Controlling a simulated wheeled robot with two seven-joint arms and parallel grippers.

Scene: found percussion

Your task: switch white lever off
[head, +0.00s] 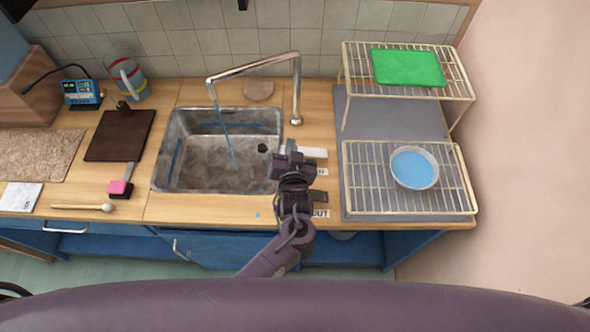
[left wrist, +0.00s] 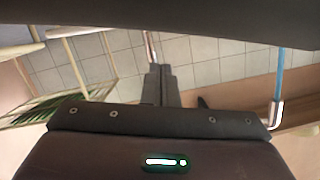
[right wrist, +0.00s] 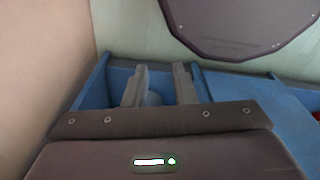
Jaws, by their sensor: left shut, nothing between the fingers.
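The white lever (head: 314,152) is a pale bar on the counter right of the sink, its left end hidden behind my left gripper. My left gripper (head: 291,151) is shut and empty, beside or over the lever's left end; I cannot tell whether they touch. Its shut fingers (left wrist: 160,84) show in the left wrist view, where the lever is not clear. The chrome faucet (head: 252,68) pours a blue stream (head: 224,132) into the metal sink (head: 177,122). My right gripper (right wrist: 159,85) is open and empty, low before blue cabinets.
A dark lever (head: 319,196) and an "OUT" label (head: 320,213) lie close to my left wrist. A wire rack (head: 369,178) holds a blue-filled bowl (head: 414,168); a raised rack (head: 352,72) holds a green board (head: 407,67). A dark board (head: 120,135) lies left of the sink.

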